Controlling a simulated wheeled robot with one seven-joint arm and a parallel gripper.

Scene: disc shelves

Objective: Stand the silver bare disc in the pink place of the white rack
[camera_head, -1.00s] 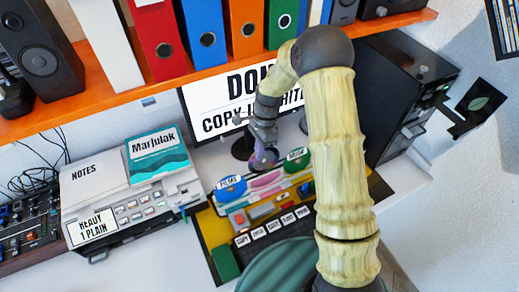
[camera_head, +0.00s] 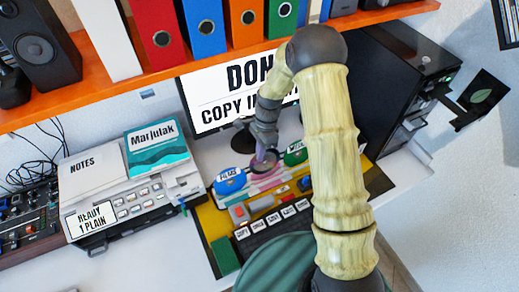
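My gripper (camera_head: 264,150) points down over the desk and appears shut on the silver bare disc (camera_head: 264,163), a small greyish-purple shape under the fingers. The disc is upright or tilted; I cannot tell which. It is over the pink part (camera_head: 268,182) of the white rack, between a blue oval label (camera_head: 229,181) and a green one (camera_head: 296,154). The rack is small here, and its slots are hard to make out. I cannot tell whether the disc touches it.
A monitor (camera_head: 225,103) stands behind the rack. A printer with papers (camera_head: 130,195) is at the left, and a black computer tower (camera_head: 395,90) at the right. An orange shelf (camera_head: 110,98) with binders and a speaker (camera_head: 40,50) hangs above. A labelled keypad (camera_head: 272,220) lies in front.

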